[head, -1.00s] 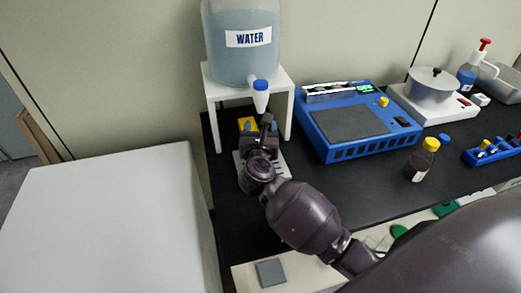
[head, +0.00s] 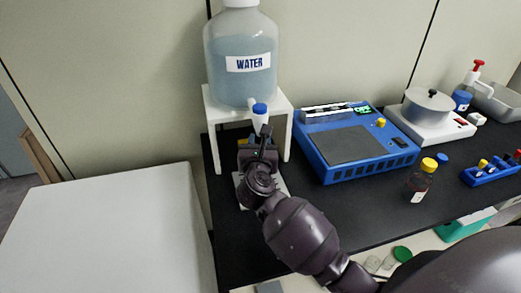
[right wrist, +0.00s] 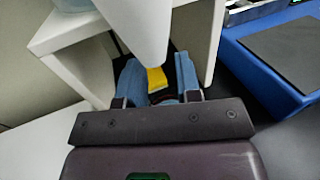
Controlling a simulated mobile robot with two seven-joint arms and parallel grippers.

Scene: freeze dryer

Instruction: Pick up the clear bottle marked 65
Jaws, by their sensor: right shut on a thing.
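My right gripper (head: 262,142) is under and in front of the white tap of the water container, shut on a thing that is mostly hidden. In the right wrist view, its two bluish fingers (right wrist: 158,82) show with a yellow patch between them, partly behind the white tap (right wrist: 143,25). I cannot read a 65 or make out a clear bottle there. A bottle with a yellow cap (head: 421,182) and a pale label stands on the black bench at the right; it looks dark. My left gripper is not in view.
The water container (head: 242,85) stands on a white stand (head: 212,125), whose legs flank my gripper closely. A blue device (head: 357,145) is right of it. The white surface (head: 100,235) at left is clear.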

